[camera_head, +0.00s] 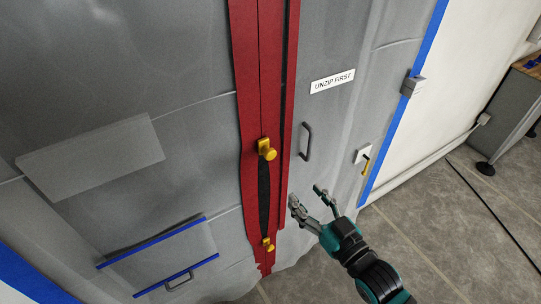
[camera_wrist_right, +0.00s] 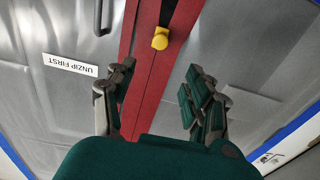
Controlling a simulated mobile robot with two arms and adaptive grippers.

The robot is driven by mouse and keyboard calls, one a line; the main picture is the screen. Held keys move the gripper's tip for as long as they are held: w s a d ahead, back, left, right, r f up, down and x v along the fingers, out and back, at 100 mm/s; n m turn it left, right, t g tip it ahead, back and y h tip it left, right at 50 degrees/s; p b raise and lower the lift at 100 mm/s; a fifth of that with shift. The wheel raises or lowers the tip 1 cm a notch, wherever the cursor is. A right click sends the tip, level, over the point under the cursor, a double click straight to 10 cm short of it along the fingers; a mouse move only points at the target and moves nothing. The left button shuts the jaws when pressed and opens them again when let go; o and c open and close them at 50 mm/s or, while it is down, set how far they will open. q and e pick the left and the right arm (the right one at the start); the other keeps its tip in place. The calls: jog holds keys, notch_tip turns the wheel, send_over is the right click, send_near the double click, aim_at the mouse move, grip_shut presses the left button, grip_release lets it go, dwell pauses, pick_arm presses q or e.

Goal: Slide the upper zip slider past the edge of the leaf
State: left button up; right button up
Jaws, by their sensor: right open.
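The upper zip slider (camera_head: 267,149) is a yellow knob on a red vertical zip strip (camera_head: 247,70) in the grey sheeting. Below it a narrow dark gap (camera_head: 264,195) runs down to the lower yellow slider (camera_head: 268,244). My right gripper (camera_head: 305,194) is open and empty, to the right of the strip and lower in the picture than the upper slider. In the right wrist view, which is upside down, the upper slider (camera_wrist_right: 160,38) lies ahead between the open fingers (camera_wrist_right: 158,85), apart from them. I cannot make out the leaf's edge for certain.
A white "UNZIP FIRST" label (camera_head: 332,81) and a dark handle (camera_head: 305,142) are right of the strip. A white plate with a yellow lever (camera_head: 364,160) sits further right. Blue tape (camera_head: 402,110) edges the sheeting. Open tiled floor (camera_head: 440,210) lies at lower right.

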aim_at(272, 155)
jog(key=p+x, duration=0.3)
jog(key=x, duration=1.3)
jog(key=shift+w+a, duration=0.2)
jog(key=shift+w, duration=0.15)
grip_shut()
